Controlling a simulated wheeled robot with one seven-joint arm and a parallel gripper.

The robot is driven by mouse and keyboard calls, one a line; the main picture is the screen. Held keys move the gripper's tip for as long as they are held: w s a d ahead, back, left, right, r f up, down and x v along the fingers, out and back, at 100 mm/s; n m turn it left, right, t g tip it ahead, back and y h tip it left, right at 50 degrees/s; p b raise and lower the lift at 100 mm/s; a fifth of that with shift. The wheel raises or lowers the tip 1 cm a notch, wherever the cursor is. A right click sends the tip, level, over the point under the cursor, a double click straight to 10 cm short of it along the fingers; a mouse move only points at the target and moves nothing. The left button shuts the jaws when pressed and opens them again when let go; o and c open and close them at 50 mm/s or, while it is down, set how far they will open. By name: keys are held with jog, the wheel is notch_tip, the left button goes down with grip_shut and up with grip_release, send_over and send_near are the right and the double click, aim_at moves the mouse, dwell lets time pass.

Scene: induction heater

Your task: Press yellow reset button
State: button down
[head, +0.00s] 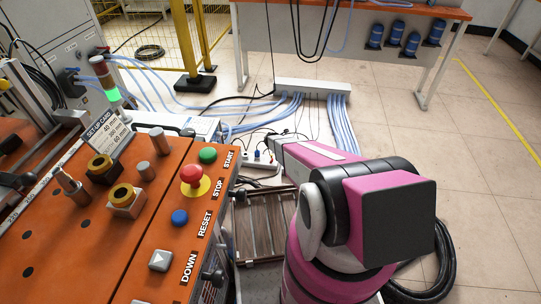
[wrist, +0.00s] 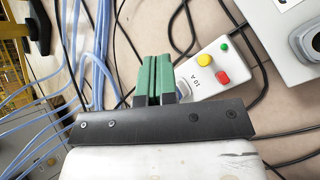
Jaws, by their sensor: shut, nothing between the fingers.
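The small white box (wrist: 208,72) in the wrist view carries a yellow button (wrist: 204,61), a red button (wrist: 222,78) and a green button (wrist: 224,46), with "10 A" printed on it. My gripper (wrist: 155,62) has green fingers, shut and empty. In that view the fingers appear left of the box; their height above it is unclear. In the head view, the orange panel has a blue button (head: 180,217) beside the RESET label (head: 204,224). Above it are a red stop button (head: 191,174) on a yellow base and a green start button (head: 208,155). My gripper cannot be made out there.
Blue cables (head: 345,125) and black cables run across the floor around the white box. A larger grey box (wrist: 285,40) stands at the wrist view's upper right. A wooden slatted crate (head: 265,222) lies between the panel and my arm. Open floor lies to the right.

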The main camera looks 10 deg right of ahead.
aim_at(272, 155)
jog(key=shift+f, duration=4.4)
jog(key=shift+f, duration=0.1)
jog(key=shift+f, duration=0.3)
jog(key=shift+f, duration=0.9)
jog(key=shift+r, duration=1.35)
jog(key=shift+r, duration=2.5)
